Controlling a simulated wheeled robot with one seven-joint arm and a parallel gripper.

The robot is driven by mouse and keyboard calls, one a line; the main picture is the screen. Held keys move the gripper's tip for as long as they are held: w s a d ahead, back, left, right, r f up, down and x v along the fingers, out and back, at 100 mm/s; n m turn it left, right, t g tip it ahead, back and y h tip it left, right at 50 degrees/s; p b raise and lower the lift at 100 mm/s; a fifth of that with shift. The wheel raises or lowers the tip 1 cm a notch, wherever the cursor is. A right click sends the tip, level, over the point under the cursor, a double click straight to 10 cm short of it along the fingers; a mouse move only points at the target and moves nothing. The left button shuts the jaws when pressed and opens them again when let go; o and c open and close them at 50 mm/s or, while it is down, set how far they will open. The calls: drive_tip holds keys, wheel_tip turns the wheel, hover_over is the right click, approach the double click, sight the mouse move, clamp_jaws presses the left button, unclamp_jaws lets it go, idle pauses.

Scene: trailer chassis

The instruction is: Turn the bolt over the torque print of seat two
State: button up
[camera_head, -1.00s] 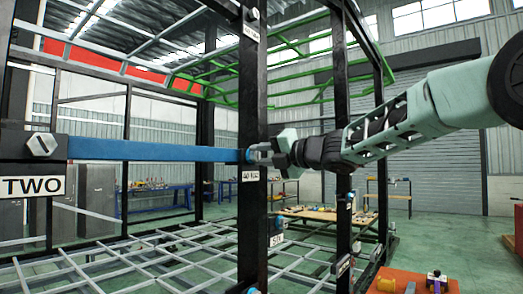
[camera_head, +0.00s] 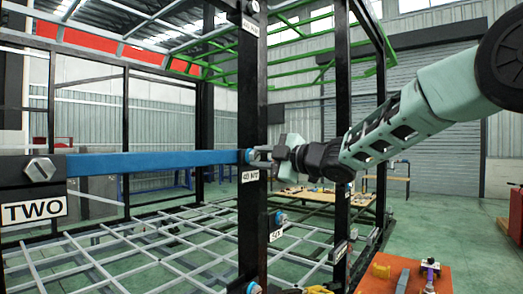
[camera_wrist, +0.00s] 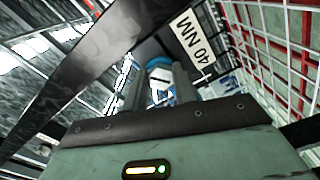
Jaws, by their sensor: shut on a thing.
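The blue bolt (camera_head: 250,156) sits on a black upright post (camera_head: 253,110), at the right end of a blue bar. A white print reading "40 NM" (camera_head: 250,176) is just below it; the wrist view also shows this print (camera_wrist: 194,42). My gripper (camera_head: 262,156) is at the bolt from the right, shut on it. In the wrist view the two fingers (camera_wrist: 158,92) stand either side of the blue bolt (camera_wrist: 158,63) and partly hide it. The "TWO" plate (camera_head: 34,209) is at the left, below a large grey hex bolt (camera_head: 39,169).
The blue bar (camera_head: 150,162) spans from the "TWO" bracket to the post. A second black post (camera_head: 342,100) stands to the right, behind my gripper. A grey grid floor (camera_head: 150,250) lies below. An orange-red table (camera_head: 400,280) with small parts is at the lower right.

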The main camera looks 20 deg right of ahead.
drive_tip(key=m+p, duration=0.4)
drive_tip(key=m, duration=0.1)
drive_tip(key=shift+f+m, duration=0.15)
drive_tip(key=shift+m, duration=0.25)
drive_tip(key=m+p, duration=0.3)
drive_tip(key=m, duration=0.1)
drive_tip(key=shift+s, duration=0.1)
drive_tip(key=m+p, duration=0.4)
drive_tip(key=m, duration=0.1)
drive_tip(key=shift+s+a+m, duration=0.1)
drive_tip(key=shift+m, duration=0.3)
drive_tip(key=shift+f+m+p, duration=0.1)
drive_tip(key=shift+m+p, duration=1.2)
drive_tip(key=shift+m, duration=0.4)
drive_tip(key=o, duration=1)
drive_tip(key=shift+s, duration=0.1)
drive_tip(key=b+v, duration=0.5)
drive_tip(key=v, duration=1.2)
